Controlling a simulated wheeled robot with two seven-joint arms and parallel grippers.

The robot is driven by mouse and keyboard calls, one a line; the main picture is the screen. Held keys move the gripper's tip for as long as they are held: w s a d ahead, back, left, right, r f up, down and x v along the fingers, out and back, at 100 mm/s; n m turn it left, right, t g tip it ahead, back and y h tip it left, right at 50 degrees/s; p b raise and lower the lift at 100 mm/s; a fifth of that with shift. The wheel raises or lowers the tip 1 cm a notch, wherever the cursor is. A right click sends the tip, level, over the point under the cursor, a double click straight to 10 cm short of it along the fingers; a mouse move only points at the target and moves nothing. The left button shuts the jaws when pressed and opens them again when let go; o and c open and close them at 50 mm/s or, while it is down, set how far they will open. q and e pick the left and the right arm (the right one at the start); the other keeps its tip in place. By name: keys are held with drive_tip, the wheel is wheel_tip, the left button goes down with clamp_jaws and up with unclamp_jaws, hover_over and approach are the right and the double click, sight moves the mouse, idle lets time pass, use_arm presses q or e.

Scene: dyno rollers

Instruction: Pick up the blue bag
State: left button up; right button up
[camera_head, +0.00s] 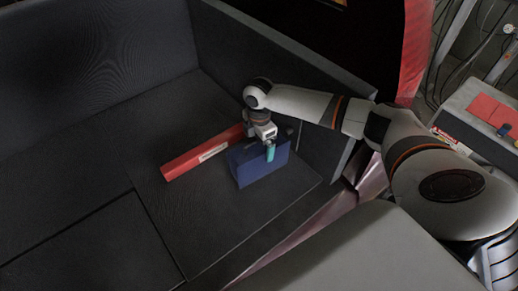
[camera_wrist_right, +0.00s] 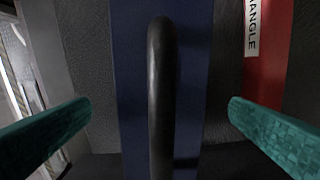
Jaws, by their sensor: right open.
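The blue bag (camera_head: 260,165) stands on the dark padded surface near the middle of the head view. In the right wrist view the bag (camera_wrist_right: 130,90) runs up the middle, with its black handle (camera_wrist_right: 160,80) in front of it. My right gripper (camera_head: 270,152) is directly over the bag in the head view. In the right wrist view its two teal fingers (camera_wrist_right: 158,115) are wide apart, one on each side of the handle, and nothing is gripped. Whether a finger touches the bag cannot be told. My left gripper is in neither view.
A long red box (camera_head: 195,160) with a white label lies just left of the bag; it also shows at the right of the wrist view (camera_wrist_right: 266,70). Dark walls (camera_head: 290,75) rise behind and to the right. The dark surface at the left is clear.

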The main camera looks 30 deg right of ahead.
drive_tip(key=shift+f, duration=0.5)
drive_tip(key=c, duration=1.8)
drive_tip(key=shift+w+r, duration=0.1)
drive_tip(key=shift+r, duration=0.05)
drive_tip(key=shift+c, duration=0.8)
drive_tip(key=shift+r, duration=0.1)
